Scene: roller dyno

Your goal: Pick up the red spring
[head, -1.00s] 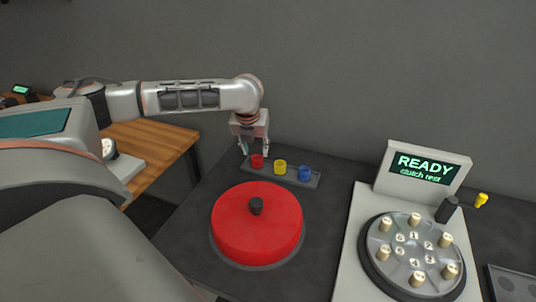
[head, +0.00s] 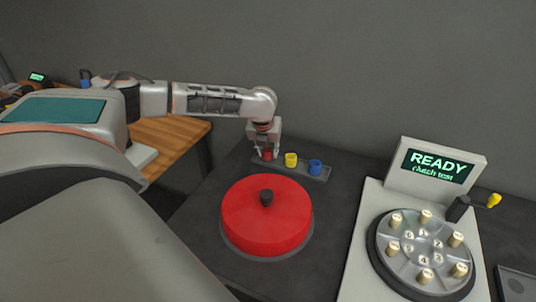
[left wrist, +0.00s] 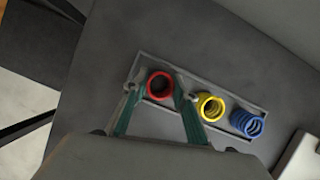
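The red spring (head: 267,154) stands at the left end of a small grey tray (head: 325,178), beside a yellow spring and a blue spring. In the left wrist view the red spring (left wrist: 160,85) lies between the fingertips of my left gripper (left wrist: 160,92). The fingers are spread on either side of it, and a gap shows at least on the left side. In the head view my left gripper (head: 265,151) points down over the red spring and partly covers it. My right gripper is not in view.
The yellow spring (head: 291,160) and the blue spring (head: 315,167) stand to the right in the tray. A red round disc (head: 265,225) with a black knob is in front. A "READY" screen (head: 436,166) and a round plate with pegs (head: 424,246) are at right.

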